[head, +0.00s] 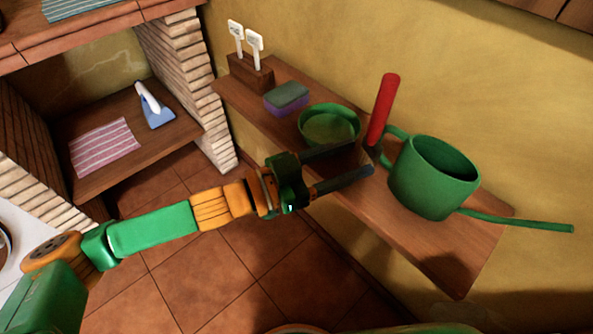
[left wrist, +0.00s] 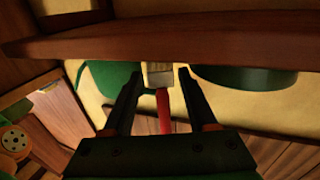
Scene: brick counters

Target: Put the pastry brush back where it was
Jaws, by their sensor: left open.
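The pastry brush has a red handle (head: 383,108) that stands up, slightly tilted, over the wooden shelf (head: 400,222), between the green bowl and the green pot. Its lower end is dark and hard to make out behind my gripper in the head view. In the left wrist view, the brush's pale head (left wrist: 157,74) and red handle (left wrist: 163,110) show between the two fingers. My left gripper (head: 364,158) is open around or just in front of the brush's lower part; I cannot tell if a finger touches it. My right gripper is out of view.
A green bowl (head: 328,125), a sponge (head: 287,97) and a wooden block with white tags (head: 250,73) stand to the left. The shelf's front right is bare.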

